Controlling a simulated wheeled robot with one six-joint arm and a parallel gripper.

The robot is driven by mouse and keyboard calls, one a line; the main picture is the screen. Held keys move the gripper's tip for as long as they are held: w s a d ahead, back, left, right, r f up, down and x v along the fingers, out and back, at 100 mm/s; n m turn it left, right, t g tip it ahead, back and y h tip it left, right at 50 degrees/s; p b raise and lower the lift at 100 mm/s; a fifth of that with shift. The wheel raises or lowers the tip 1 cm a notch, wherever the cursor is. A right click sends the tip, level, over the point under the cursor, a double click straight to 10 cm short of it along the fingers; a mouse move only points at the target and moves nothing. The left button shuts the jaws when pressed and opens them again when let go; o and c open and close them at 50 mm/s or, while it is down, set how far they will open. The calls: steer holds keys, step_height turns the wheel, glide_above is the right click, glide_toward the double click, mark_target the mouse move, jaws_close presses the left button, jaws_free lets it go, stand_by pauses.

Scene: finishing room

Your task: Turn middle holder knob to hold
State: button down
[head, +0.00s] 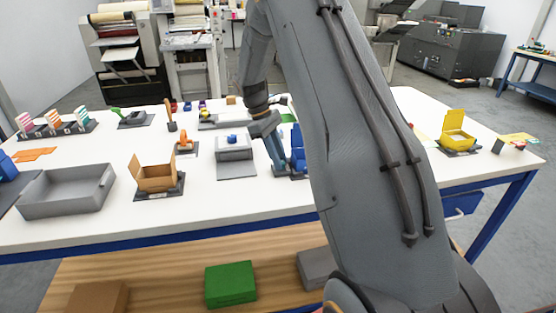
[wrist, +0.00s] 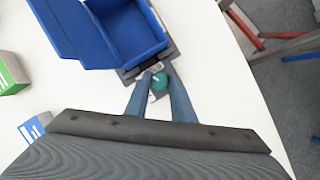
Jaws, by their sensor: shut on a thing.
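The middle holder is a blue open box (wrist: 128,32) with its lid swung to the left, on a dark grey base (wrist: 133,74). It fills the top of the wrist view, and part of it shows behind my arm in the head view (head: 298,146). A teal round knob (wrist: 160,82) sits at the front of the base, beside a small pale label. My gripper (wrist: 160,84) is shut on the knob, one blue-grey finger on each side. In the head view my gripper (head: 277,158) reaches down beside the blue box; the knob is hidden there.
A tan holder (head: 155,173) stands to the left and a yellow holder (head: 456,130) to the right. A grey device with a blue top (head: 234,154) stands just left of my gripper. A grey tray (head: 66,196) is at the far left. The white table edge lies close by.

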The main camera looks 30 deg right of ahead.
steer(key=m+y, duration=0.1)
steer(key=m, duration=0.2)
steer(key=m+y+b, duration=0.1)
steer(key=m, duration=0.1)
steer(key=shift+w+d+m+g, duration=0.2)
steer(key=shift+m+g, duration=0.1)
steer(key=shift+m, duration=0.1)
stand_by(0.4)
steer(key=c, duration=1.5)
jaws_free()
steer(key=shift+s, duration=0.1)
steer(key=shift+c, duration=0.2)
